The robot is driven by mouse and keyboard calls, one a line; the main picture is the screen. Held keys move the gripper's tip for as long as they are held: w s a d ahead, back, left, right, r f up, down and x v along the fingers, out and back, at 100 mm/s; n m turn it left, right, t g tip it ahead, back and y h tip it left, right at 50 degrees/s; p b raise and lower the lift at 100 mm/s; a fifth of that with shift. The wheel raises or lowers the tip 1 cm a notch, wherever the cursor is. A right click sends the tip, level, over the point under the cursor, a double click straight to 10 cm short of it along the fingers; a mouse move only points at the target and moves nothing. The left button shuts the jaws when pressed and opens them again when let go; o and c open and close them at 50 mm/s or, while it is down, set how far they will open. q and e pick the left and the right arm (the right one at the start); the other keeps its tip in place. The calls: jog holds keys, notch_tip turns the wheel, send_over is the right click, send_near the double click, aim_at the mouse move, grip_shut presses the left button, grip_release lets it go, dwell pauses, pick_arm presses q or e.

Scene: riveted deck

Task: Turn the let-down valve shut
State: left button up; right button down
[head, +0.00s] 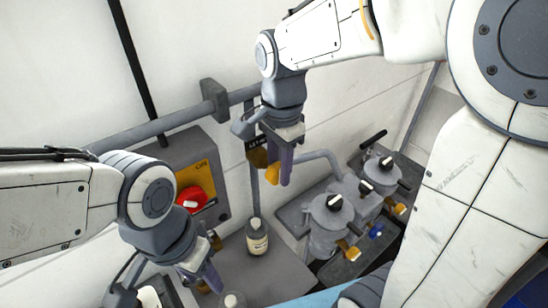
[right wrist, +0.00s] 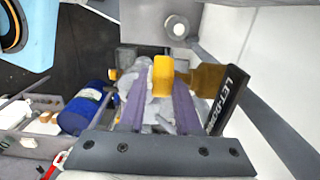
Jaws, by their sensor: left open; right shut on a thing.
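The let-down valve has a yellow handle (head: 272,174), a brass-coloured body (head: 257,158) and a dark tag reading LET-DOWN (head: 256,142), beside a vertical grey pipe. My right gripper (head: 284,168) is shut on the yellow handle. In the right wrist view the handle (right wrist: 163,76) stands between the two purple fingers, with the brass body (right wrist: 208,78) and the tag (right wrist: 226,104) to its right. The fingers hide part of the handle, and its exact angle to the pipe is hard to tell. My left gripper (head: 208,278) is open and empty, low at the left, away from the valve.
A red knob (head: 190,200) on a yellow plate is on a grey wall box behind my left arm. A labelled bottle (head: 257,238) stands below the valve. Grey pots with black knobs (head: 333,203) stand to the right. A grey pipe (head: 165,123) runs along the wall.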

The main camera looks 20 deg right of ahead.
jog(key=y+p, duration=0.1)
jog(key=g+y+p, duration=0.1)
jog(key=y, duration=0.1)
jog(key=shift+w+d+y+p, duration=0.1)
jog(key=shift+d+y+p, duration=0.2)
jog(key=shift+p, duration=0.1)
jog(key=g+y+p, duration=0.1)
jog(key=y, duration=0.1)
jog(key=g+y+p, duration=0.1)
jog(key=y, duration=0.1)
jog(key=y+p, duration=0.1)
jog(key=shift+w+d+f+g+y, duration=0.1)
jog(key=shift+f+g+y, duration=0.2)
jog(key=shift+g+y, duration=0.1)
jog(key=y, duration=0.1)
jog(key=g+y+p, duration=0.1)
jog(key=y, duration=0.1)
jog(key=shift+f, duration=0.3)
jog(key=shift+f+g+y, duration=0.2)
jog(key=shift+g+y, duration=0.7)
jog(key=shift+y, duration=1.1)
jog(key=c, duration=0.6)
grip_release()
